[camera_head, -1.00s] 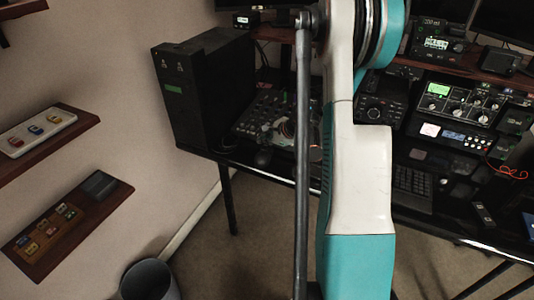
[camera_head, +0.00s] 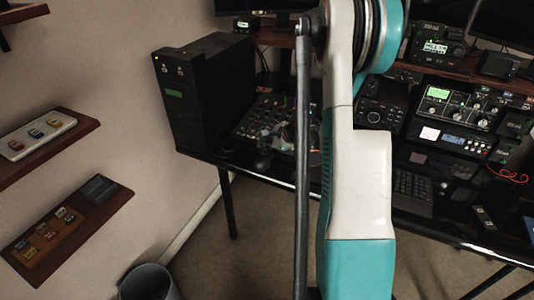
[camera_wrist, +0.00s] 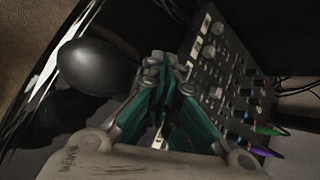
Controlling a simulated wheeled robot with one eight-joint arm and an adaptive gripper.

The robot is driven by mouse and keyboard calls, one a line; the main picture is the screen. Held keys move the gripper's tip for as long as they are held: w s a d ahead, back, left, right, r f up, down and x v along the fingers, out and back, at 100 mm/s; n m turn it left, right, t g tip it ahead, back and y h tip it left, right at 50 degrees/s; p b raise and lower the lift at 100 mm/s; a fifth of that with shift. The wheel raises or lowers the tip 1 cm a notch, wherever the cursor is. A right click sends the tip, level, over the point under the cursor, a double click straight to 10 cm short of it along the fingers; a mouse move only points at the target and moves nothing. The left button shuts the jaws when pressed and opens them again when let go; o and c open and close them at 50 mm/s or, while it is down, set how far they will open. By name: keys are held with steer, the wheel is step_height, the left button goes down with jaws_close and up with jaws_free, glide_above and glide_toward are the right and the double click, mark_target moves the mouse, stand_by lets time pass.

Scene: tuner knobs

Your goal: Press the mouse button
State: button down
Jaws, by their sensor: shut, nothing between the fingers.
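The mouse (camera_wrist: 97,67) is a dark, smooth oval on the black desk, in the upper left of the wrist view. In the head view the mouse (camera_head: 263,160) is a small dark shape near the desk's front edge, left of my arm. My gripper (camera_wrist: 165,66) has teal fingers with grey tips brought together, and nothing is between them. In the wrist view the tips lie right of the mouse, between it and the mixer. I cannot tell their height above the desk. The mouse's button line is too dark to make out. My arm largely hides the gripper in the head view.
A mixer (camera_wrist: 225,75) with knobs and coloured cable plugs stands close right of the fingers. A black computer tower (camera_head: 203,90) is at the desk's left end. A keyboard (camera_head: 412,190) lies right of my arm. The desk's front edge is close to the mouse.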

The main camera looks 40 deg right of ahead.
mark_target(266, 154)
steer(key=shift+f, duration=0.15)
stand_by(0.3)
steer(key=shift+f, duration=0.25)
steer(key=shift+f, duration=0.25)
stand_by(0.6)
steer(key=shift+r+p, duration=0.35)
steer(key=shift+r, duration=0.35)
steer(key=shift+r+p, duration=1.5)
steer(key=shift+r, duration=1.05)
